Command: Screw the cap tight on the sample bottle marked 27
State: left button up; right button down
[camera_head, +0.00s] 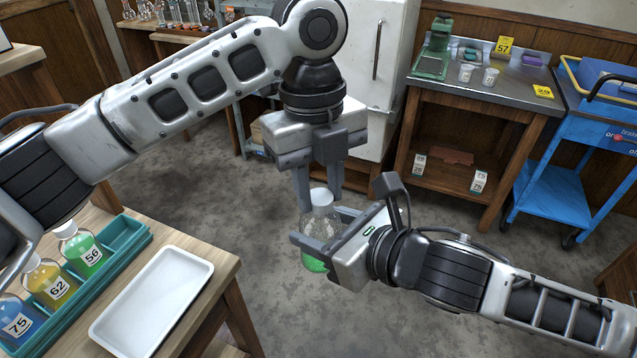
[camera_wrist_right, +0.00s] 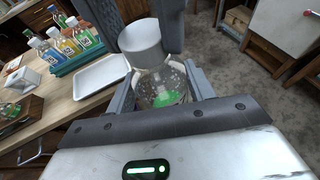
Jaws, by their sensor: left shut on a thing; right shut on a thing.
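A clear bottle (camera_head: 314,264) with green liquid at its bottom is held in mid-air above the floor; it also shows in the right wrist view (camera_wrist_right: 165,98). No number can be read on it. My right gripper (camera_head: 320,226) is shut around the bottle's body from the right. A white cap (camera_head: 321,197) is at the bottle's mouth, and it shows larger in the right wrist view (camera_wrist_right: 142,40). My left gripper (camera_head: 320,194) points down from above, shut on the cap with a finger on each side. I cannot tell how tightly the cap is seated.
A wooden table at lower left bears a teal rack (camera_head: 125,243) with capped bottles marked 56, 62 and 75, and a white tray (camera_head: 155,300). A steel-topped bench (camera_head: 500,95) and a blue cart (camera_head: 560,140) stand at the back right. Open floor lies below my grippers.

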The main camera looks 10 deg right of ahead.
pick_arm(q)
jog(key=m, duration=0.5)
jog(key=shift+d+y, duration=0.1)
jog(key=shift+y, duration=0.3)
jog(key=m, duration=0.9)
jog(key=shift+d+y, duration=0.1)
jog(key=shift+y, duration=0.3)
jog(key=m, duration=0.3)
jog(key=shift+r+m+t, duration=0.1)
jog(key=shift+m+t, duration=0.2)
jog(key=shift+t, duration=0.1)
jog(key=shift+s+m, duration=0.15)
jog(key=shift+m, duration=0.65)
jog(key=o, duration=0.9)
jog(key=shift+o, duration=0.2)
